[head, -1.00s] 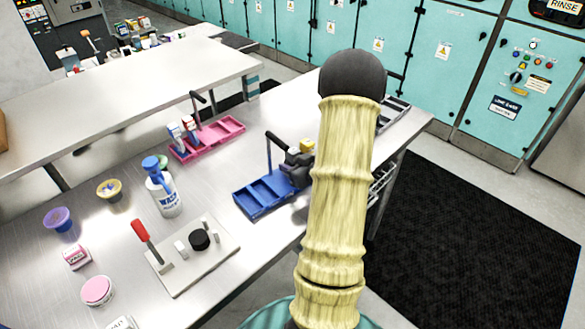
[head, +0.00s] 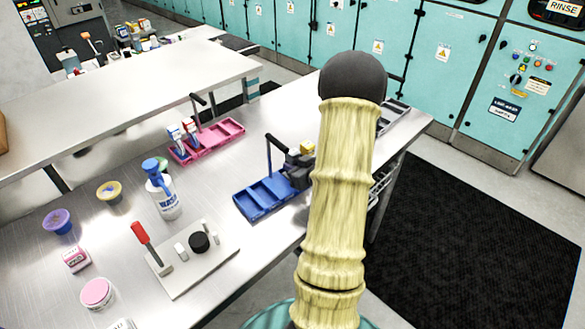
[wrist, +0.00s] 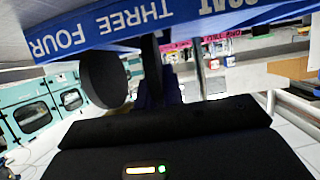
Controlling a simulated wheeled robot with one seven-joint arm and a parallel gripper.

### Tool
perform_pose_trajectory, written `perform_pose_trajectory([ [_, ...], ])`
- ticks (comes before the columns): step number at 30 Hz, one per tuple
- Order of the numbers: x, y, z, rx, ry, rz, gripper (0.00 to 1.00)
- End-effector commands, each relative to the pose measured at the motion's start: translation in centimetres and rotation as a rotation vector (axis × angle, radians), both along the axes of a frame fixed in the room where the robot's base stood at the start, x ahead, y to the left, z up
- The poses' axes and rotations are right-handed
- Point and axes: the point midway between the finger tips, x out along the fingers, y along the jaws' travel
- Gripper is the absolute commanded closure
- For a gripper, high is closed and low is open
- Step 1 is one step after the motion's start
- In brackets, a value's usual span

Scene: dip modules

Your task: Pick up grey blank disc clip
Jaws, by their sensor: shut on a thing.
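My gripper (head: 299,171) is at the right end of the blue tray (head: 251,207), partly hidden behind my arm in the head view. In the wrist view the blue tray's edge (wrist: 115,22), lettered THREE FOUR, runs across the top. A dark grey round disc (wrist: 104,78), which looks like the grey blank disc clip, is close below that edge at the jaws. My gripper is shut on it; the exact contact is dark and hard to make out. I cannot tell whether the disc is clear of the tray.
A pink tray (head: 216,142) with small boxes stands behind the blue one. A blue-topped wash bottle (head: 164,195) and a white board (head: 191,273) with a red-handled lever and black disc are to the left. The floor mat (head: 480,240) is off the table's right edge.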

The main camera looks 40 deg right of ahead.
Motion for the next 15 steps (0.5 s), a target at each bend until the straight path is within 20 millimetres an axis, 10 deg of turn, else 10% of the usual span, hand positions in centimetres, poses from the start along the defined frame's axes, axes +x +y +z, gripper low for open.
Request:
perform_pose_trajectory([
  [10, 0.0, 0.0, 3.6, -0.005, -0.004, 0.001, 1.00],
  [15, -4.2, -0.1, 3.1, 0.000, 0.001, -0.006, 1.00],
])
